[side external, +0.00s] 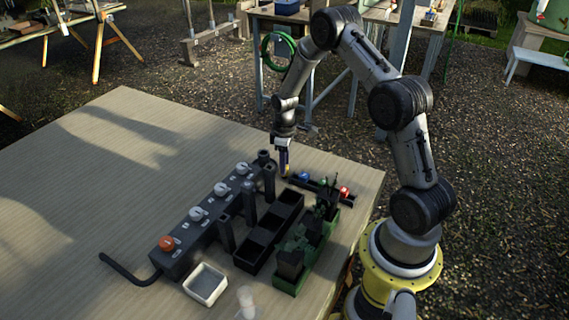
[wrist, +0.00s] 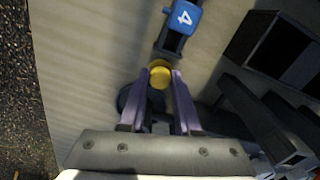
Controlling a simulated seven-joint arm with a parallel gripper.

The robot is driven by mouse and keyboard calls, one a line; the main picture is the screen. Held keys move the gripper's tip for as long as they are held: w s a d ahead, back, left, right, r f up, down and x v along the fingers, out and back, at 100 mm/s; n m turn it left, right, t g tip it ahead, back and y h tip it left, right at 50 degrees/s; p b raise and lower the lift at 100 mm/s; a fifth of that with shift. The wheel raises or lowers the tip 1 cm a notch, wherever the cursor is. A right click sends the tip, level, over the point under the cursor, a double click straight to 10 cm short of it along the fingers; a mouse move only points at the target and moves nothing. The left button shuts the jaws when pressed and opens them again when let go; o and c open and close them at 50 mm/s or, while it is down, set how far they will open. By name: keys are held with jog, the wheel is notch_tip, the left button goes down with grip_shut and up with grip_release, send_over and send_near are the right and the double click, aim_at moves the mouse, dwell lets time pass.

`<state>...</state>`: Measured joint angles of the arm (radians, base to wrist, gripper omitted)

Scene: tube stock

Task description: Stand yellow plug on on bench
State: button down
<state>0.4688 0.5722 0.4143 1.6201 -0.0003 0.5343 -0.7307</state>
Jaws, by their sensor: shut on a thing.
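The yellow plug (wrist: 160,76) is between the tips of my gripper (wrist: 160,82) in the wrist view, and the purple fingers are shut on it. In the side view my gripper (side external: 284,163) points down with the yellow plug (side external: 286,171) at its tips, near the left end of the small dark rack (side external: 332,190). I cannot tell whether the plug touches the bench or the rack. The bench (side external: 110,150) has a light wood-grain top.
The rack holds a blue plug (wrist: 183,17) marked 4, a green plug (side external: 322,182) and a red plug (side external: 344,191). A dark strip with white knobs (side external: 196,213), black bins (side external: 262,240), green bins (side external: 298,255) and a white tray (side external: 205,284) stand nearby. The bench's left side is clear.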

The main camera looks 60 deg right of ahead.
jog(key=shift+f, duration=0.1)
jog(key=c, duration=0.5)
grip_release()
notch_tip(320, 180, up, 14)
jog(key=shift+f, duration=0.1)
